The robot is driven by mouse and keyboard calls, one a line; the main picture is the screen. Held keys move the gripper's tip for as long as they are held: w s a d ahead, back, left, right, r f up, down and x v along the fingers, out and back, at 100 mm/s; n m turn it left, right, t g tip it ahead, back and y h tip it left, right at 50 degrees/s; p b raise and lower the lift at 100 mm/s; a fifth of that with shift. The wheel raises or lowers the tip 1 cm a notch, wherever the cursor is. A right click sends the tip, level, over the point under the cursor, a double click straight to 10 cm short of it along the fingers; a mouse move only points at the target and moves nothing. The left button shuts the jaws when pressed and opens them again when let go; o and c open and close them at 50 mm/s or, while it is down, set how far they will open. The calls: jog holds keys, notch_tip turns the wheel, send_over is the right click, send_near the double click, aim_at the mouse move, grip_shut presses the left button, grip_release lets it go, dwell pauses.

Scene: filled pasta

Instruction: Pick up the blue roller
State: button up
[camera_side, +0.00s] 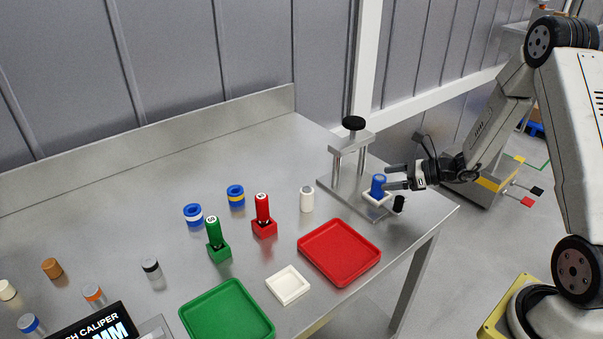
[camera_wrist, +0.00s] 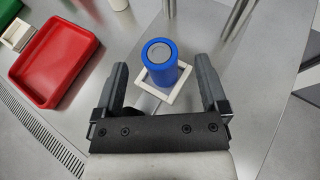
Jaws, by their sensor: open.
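The blue roller (camera_side: 378,186) stands upright in a small white square holder (camera_side: 374,202) on the base of the metal press at the right of the table. In the wrist view the roller (camera_wrist: 160,62) shows its hollow grey top, with the white holder (camera_wrist: 176,96) around its foot. My gripper (camera_side: 387,176) is open and level, close by the roller from the right. In the wrist view its two fingers (camera_wrist: 162,82) point towards the roller, one on each side, with gaps between. The fingers do not appear to touch it.
The press (camera_side: 343,147) with its black knob stands just behind the roller. A small black cylinder (camera_side: 399,204) is near the holder. A red tray (camera_side: 340,251), white tray (camera_side: 288,285) and green tray (camera_side: 228,312) lie further left, with red and green stamps behind them.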

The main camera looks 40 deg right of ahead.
aim_at(380, 179)
jog(key=shift+x, duration=2.55)
grip_shut()
